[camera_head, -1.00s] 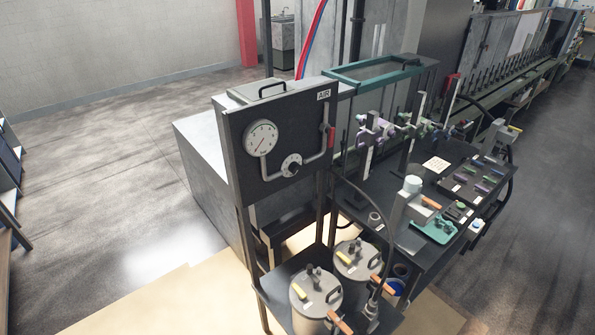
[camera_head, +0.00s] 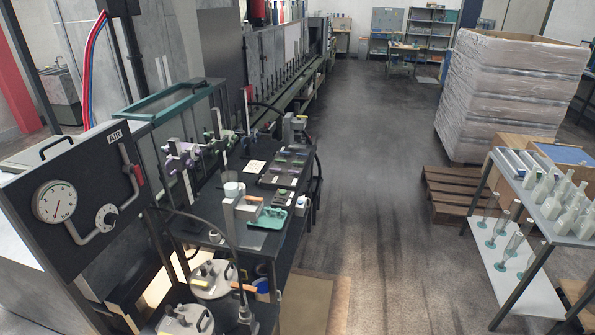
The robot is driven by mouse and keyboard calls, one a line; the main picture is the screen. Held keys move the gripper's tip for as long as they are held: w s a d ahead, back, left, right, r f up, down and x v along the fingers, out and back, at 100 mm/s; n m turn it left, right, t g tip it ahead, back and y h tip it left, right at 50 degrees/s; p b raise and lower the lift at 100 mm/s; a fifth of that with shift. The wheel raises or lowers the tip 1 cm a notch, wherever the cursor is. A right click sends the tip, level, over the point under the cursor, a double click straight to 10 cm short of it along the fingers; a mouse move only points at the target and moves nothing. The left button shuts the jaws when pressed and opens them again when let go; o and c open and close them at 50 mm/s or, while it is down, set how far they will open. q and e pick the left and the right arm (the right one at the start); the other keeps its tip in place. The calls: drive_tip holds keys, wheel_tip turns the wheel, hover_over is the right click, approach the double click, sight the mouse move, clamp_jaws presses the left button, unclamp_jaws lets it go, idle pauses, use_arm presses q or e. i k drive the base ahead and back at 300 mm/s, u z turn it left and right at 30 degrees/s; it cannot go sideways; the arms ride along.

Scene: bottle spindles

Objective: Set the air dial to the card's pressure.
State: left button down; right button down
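The black air panel (camera_head: 85,240) stands at the left in the head view, with a white "AIR" label (camera_head: 115,135) at its top. A round white gauge (camera_head: 54,201) with a dark needle sits on its left side. A smaller dial knob (camera_head: 105,217) sits right of the gauge, joined by grey pipe. A red valve handle (camera_head: 137,175) is on the pipe at the right. A small white card (camera_head: 255,167) lies on the dark bench; its marks are too small to read. Neither of my grippers is in view.
The dark bench (camera_head: 225,232) holds clamps, a teal tray (camera_head: 268,218) and a white cup (camera_head: 234,189). Lidded pots (camera_head: 212,278) stand low in front. A bottle rack (camera_head: 530,215) and a wrapped pallet stack (camera_head: 505,95) are at the right. The aisle floor between is clear.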

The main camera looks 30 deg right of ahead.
sight(112, 218)
drive_tip(key=u, duration=1)
drive_tip(key=k, duration=0.15)
drive_tip(key=z, duration=2.7)
drive_tip(key=i, duration=2.25)
drive_tip(key=u, duration=1.3)
drive_tip(key=i, duration=0.55)
drive_tip(key=u, duration=0.55)
